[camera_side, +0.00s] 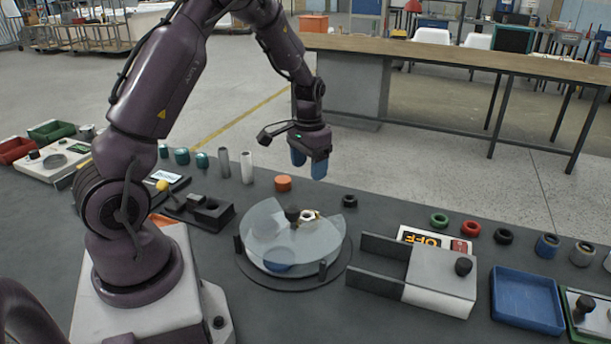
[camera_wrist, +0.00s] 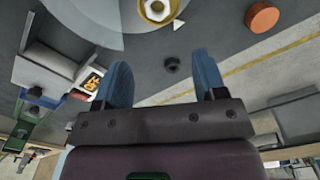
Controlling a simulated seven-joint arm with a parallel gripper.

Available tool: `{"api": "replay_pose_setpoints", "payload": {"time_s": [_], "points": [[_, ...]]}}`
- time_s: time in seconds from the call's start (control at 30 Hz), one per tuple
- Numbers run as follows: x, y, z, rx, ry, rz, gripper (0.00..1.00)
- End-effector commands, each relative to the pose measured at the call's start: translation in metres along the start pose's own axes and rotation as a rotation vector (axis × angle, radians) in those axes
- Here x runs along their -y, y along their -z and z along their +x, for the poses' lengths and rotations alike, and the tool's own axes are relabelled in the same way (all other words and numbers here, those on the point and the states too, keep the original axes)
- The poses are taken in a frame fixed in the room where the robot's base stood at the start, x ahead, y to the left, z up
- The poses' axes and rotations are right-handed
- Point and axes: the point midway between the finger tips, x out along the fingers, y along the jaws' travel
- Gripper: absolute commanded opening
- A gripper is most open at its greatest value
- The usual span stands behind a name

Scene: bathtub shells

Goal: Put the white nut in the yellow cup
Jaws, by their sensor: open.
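A small white and yellow piece (camera_side: 309,215), apparently the white nut, is at the round dish with a clear cover (camera_side: 322,255). It also shows at the top edge of the wrist view (camera_wrist: 157,10), pale with a yellow part; whether it is a nut alone or a nut in or on something yellow, I cannot tell. I cannot make out a separate yellow cup. My gripper (camera_side: 309,168) is open and empty, above and behind the dish. Its two blue fingers (camera_wrist: 160,75) stand apart in the wrist view.
A black nut (camera_side: 350,201) and an orange cylinder (camera_side: 283,183) stand behind the dish. Right of it are a white box with a sliding part (camera_side: 440,284), a blue tray (camera_side: 527,299) and several coloured rings. Grey and white cylinders (camera_side: 247,167) stand back left.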

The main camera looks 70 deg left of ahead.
Motion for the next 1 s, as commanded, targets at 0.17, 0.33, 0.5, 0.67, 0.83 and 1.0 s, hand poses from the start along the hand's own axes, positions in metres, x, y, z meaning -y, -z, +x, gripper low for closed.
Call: {"api": "replay_pose_setpoints", "payload": {"time_s": [0.17, 0.33, 0.5, 0.67, 0.83, 1.0], "points": [[-0.023, -0.005, -0.037, -0.049, -0.017, 0.019, 0.65], [-0.073, -0.034, -0.104, -0.154, -0.051, 0.073, 0.65], [-0.117, -0.085, -0.158, -0.261, -0.073, 0.140, 0.65], [-0.143, -0.140, -0.188, -0.360, -0.079, 0.201, 0.65], [-0.154, -0.183, -0.198, -0.444, -0.072, 0.242, 0.65], [-0.157, -0.202, -0.198, -0.483, -0.066, 0.257, 0.65]]}}
